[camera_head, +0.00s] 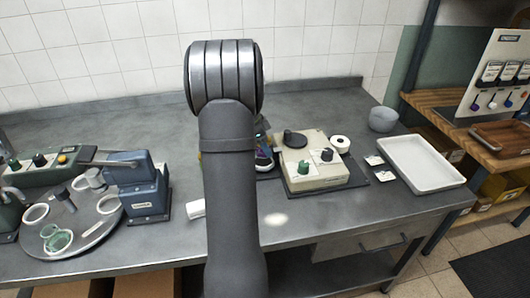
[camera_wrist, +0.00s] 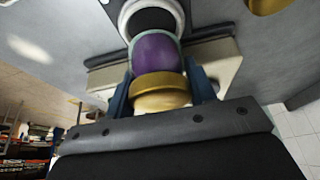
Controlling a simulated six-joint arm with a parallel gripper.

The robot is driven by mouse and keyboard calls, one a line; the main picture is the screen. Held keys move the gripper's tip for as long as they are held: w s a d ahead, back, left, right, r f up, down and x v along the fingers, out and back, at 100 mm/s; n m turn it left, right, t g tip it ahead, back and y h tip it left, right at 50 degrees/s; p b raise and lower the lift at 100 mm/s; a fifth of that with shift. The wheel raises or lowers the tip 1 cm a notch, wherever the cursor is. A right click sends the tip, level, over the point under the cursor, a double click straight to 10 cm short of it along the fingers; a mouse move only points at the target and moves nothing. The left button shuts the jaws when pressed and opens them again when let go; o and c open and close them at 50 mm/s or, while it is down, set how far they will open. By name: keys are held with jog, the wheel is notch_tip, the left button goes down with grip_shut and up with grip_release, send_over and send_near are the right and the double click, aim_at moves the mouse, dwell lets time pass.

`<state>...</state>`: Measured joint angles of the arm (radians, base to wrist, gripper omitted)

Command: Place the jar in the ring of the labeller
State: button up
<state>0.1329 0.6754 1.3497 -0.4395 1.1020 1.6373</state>
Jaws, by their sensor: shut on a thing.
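The jar (camera_wrist: 155,54), with purple contents and a gold band below a pale end, is between the two blue fingers of my gripper (camera_wrist: 161,88) in the wrist view. My gripper is shut on it. Beyond the jar's far end is a round white rim with a dark middle (camera_wrist: 152,20); I cannot tell whether the jar touches it or sits in it. In the head view my arm hides the gripper and most of what is behind it. A small dark, multicoloured patch (camera_head: 264,156) shows beside the arm, next to a beige machine (camera_head: 318,172) with knobs.
A white roll (camera_head: 340,144) stands by the beige machine. A white tray (camera_head: 421,164) and a grey bowl (camera_head: 383,119) are at the right. At the left are a turntable (camera_head: 85,237) with several rings and a blue-grey machine (camera_head: 145,190). The bench front right of my arm is clear.

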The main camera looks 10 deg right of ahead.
jog(key=shift+f, duration=1.6)
jog(key=o, duration=1.1)
jog(key=shift+f, duration=0.15)
jog(key=v, duration=1.2)
jog(key=shift+d, duration=0.1)
